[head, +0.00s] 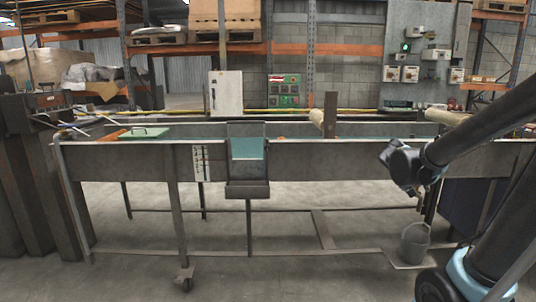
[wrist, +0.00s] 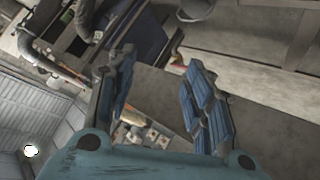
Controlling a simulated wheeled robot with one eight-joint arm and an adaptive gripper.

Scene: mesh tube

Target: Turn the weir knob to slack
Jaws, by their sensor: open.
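I cannot make out the weir knob for certain in either view. In the head view, a dark box-like weir (head: 247,188) sits at the middle of the front wall of a long grey trough (head: 330,160), with pale turquoise showing in its opening. A panel with green and red buttons (head: 285,90) stands behind the trough, right of a white cabinet (head: 227,93). My arm comes in from the right of the head view, well right of the weir. My gripper (wrist: 160,66) shows in the wrist view with its blue-padded fingers apart and nothing between them.
Wooden rollers (head: 318,119) and an upright post (head: 330,115) stand over the trough's right half. A green tray (head: 143,134) lies at its left. A grey bucket (head: 414,243) stands on the floor below right. Space in front of the weir is clear.

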